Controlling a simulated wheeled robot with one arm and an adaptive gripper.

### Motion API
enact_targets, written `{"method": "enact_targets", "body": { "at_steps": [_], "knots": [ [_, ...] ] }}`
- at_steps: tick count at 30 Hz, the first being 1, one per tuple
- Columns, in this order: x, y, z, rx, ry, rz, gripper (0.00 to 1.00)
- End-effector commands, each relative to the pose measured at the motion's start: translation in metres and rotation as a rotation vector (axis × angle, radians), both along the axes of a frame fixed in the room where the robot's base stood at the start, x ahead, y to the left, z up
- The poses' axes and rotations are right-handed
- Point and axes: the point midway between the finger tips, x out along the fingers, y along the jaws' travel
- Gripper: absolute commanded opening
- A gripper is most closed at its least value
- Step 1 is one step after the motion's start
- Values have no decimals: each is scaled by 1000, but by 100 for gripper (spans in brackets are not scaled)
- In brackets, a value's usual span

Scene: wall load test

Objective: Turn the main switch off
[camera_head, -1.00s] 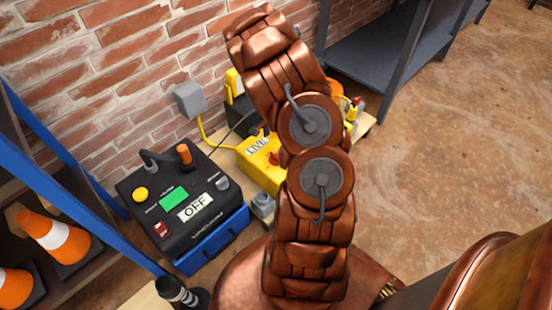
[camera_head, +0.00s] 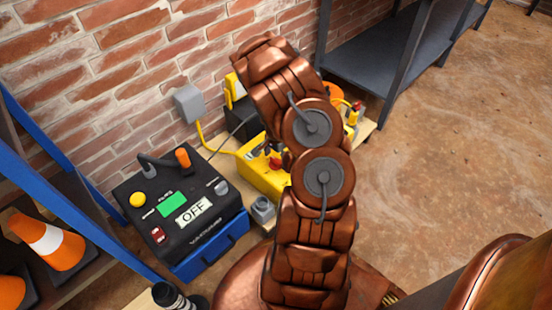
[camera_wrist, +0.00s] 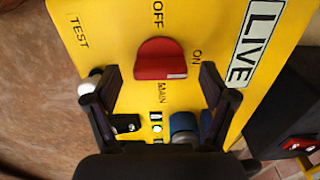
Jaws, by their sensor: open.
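The yellow box (camera_head: 262,178) stands on a low board by the brick wall, partly hidden behind my arm in the head view. Its yellow face (camera_wrist: 215,25) fills much of the wrist view, with a LIVE plate (camera_wrist: 256,42). The red main switch knob (camera_wrist: 160,60) sits among the words OFF, ON, TEST and MAIN; it also shows small in the head view (camera_head: 275,163). I cannot tell for sure which mark it points at. My gripper (camera_wrist: 161,72) is open, its black fingers on either side of the knob in the picture, with no contact visible.
A grey wall box (camera_head: 189,103) feeds a yellow cable. A blue rack with orange cones (camera_head: 50,240) is at left, a grey shelf (camera_head: 380,65) behind. The floor at right is clear.

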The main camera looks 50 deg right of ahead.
Motion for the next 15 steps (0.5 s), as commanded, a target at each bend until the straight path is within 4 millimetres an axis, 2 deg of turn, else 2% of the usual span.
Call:
{"method": "enact_targets", "body": {
  "at_steps": [2, 15],
  "knots": [
    [0, 0, 0, 0, 0, 0, 81],
    [0, 0, 0, 0, 0, 1, 35]
  ]
}}
